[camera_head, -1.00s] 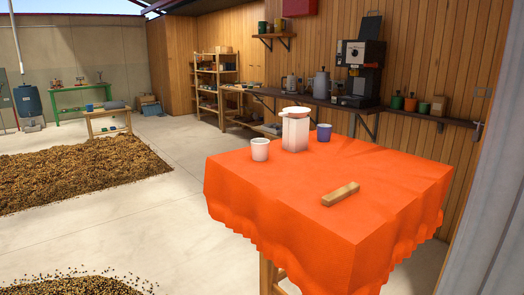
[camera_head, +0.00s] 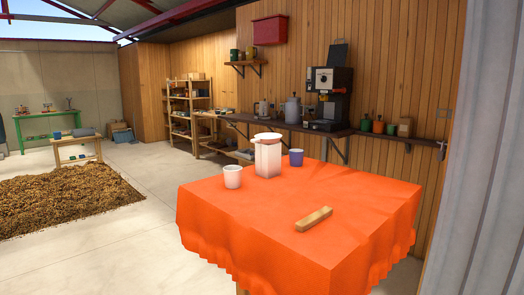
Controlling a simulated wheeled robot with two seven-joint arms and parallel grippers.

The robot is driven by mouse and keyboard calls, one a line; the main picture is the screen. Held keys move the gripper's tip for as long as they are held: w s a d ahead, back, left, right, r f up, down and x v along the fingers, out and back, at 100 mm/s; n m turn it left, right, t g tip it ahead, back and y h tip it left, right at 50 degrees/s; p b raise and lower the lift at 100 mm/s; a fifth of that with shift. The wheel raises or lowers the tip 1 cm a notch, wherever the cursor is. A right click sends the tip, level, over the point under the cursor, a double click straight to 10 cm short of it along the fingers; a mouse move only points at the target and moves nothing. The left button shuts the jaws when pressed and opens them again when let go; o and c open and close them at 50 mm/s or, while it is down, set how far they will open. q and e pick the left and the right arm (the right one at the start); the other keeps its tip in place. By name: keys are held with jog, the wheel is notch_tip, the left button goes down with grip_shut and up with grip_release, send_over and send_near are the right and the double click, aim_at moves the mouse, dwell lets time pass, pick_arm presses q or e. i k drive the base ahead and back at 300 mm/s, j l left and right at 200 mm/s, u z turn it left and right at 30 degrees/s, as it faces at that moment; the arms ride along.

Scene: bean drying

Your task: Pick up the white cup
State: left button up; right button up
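The white cup (camera_head: 232,177) stands upright on the left part of the table with the orange cloth (camera_head: 345,205). A white pitcher with a lid (camera_head: 267,157) stands just right of the cup, apart from it. A blue cup (camera_head: 296,157) stands behind and to the right of the pitcher. Neither of my grippers shows in the head view.
A wooden block (camera_head: 314,219) lies on the front part of the cloth. A wall shelf (camera_head: 285,121) with a coffee machine (camera_head: 328,98) runs behind the table. A bed of beans (camera_head: 65,200) covers the floor at left. Pale floor (camera_head: 150,225) is clear between bed and table. A grey panel (camera_head: 475,160) stands at right.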

aim_at(233, 174)
jog(key=i+j+z, duration=0.4)
jog(key=i, duration=0.15)
jog(key=i+j+z, duration=0.35)
jog(key=i, duration=0.2)
